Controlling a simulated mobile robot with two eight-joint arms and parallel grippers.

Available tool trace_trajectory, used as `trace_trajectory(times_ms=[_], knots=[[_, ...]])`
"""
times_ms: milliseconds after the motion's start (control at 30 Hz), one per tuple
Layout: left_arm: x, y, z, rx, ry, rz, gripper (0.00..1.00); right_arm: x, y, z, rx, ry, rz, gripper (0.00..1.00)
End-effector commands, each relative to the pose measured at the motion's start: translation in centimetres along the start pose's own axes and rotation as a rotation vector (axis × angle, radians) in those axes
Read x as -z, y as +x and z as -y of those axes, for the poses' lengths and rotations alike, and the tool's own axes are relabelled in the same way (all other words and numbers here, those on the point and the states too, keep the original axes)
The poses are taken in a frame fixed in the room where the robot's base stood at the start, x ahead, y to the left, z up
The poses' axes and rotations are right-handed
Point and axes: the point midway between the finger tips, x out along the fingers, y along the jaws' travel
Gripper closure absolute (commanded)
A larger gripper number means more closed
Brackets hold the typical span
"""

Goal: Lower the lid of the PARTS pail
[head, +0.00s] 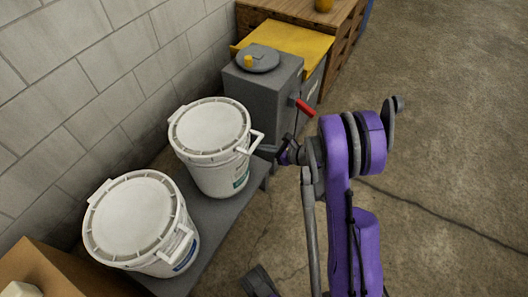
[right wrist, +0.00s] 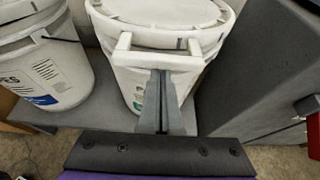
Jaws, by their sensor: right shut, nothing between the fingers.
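Two white pails with round white lids stand side by side. The farther pail (head: 222,180) has a green-edged label too small to read; it also shows in the right wrist view (right wrist: 126,88). Its lid (head: 210,126) lies over the rim, looking down or nearly so; I cannot tell if it is fully seated. A white loop handle (head: 250,144) sticks out from the lid's right side. My right gripper (head: 284,155) is shut and empty, its fingertips at this handle in the right wrist view (right wrist: 161,75); contact is unclear. My left gripper is not in view.
The nearer pail (head: 177,262), blue-labelled with letters ending "PES", has its lid on. Both pails stand on a grey bench (head: 215,224) against a block wall. A grey box (head: 262,92) with a red handle (head: 305,107) stands beyond. Floor at right is clear.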

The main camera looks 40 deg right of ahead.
Motion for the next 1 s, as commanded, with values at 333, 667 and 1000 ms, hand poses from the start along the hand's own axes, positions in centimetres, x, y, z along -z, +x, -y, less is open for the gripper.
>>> trace_trajectory(times_ms=[333,667,1000], knots=[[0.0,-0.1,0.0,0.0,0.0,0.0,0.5,-0.1,-0.1,0.0,0.0,0.0,-0.001,1.0],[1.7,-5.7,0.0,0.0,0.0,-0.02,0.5,-5.9,-1.9,-0.1,-0.004,-0.001,-0.128,1.0],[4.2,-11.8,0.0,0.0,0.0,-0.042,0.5,-13.7,-2.8,-0.1,-0.005,-0.002,-0.328,1.0]])
